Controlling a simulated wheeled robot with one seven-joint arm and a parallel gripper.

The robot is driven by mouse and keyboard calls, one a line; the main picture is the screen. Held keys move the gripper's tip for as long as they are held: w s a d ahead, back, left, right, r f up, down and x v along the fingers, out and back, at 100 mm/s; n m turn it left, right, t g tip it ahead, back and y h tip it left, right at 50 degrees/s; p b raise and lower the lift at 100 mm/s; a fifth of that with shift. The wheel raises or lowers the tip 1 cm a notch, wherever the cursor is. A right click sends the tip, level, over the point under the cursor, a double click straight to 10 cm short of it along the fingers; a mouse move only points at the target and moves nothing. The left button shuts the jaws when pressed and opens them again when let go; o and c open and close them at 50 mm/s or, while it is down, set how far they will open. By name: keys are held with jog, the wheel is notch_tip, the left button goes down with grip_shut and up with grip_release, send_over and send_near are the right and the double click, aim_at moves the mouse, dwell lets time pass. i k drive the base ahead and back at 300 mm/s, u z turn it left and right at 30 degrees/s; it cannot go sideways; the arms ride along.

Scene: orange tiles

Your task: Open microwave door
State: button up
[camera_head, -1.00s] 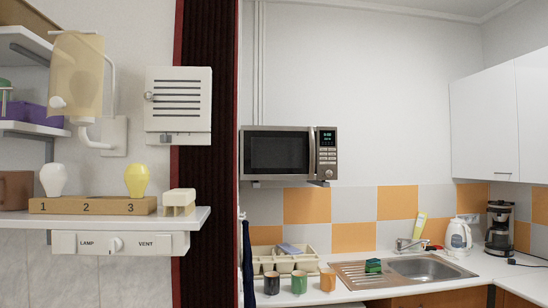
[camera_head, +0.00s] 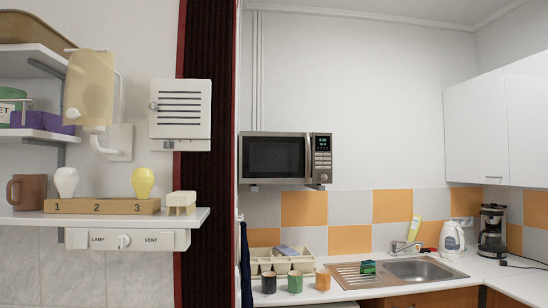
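The microwave (camera_head: 285,158) is mounted on the wall at the middle of the view, above the tiles. Its dark-windowed door (camera_head: 272,157) appears shut. A silver vertical handle (camera_head: 308,158) runs along the door's right side, beside the control panel (camera_head: 322,150) with its lit display. My gripper is not in the view.
A dark red-edged partition (camera_head: 205,205) stands left of the microwave. A shelf (camera_head: 100,217) with bulbs and a white vent box (camera_head: 180,115) are at the left. Below the microwave, a counter holds cups (camera_head: 295,282), a dish rack (camera_head: 287,260) and a sink (camera_head: 418,268). White cabinets (camera_head: 495,125) hang at right.

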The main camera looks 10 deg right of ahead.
aim_at(304, 176)
jog(key=u, duration=0.4)
jog(key=k, duration=0.45)
jog(key=z, duration=0.45)
jog(key=i, duration=0.75)
jog(key=z, duration=1.1)
jog(key=i, duration=1.35)
jog(key=u, duration=0.95)
jog(key=i, duration=1)
jog(key=u, duration=1.05)
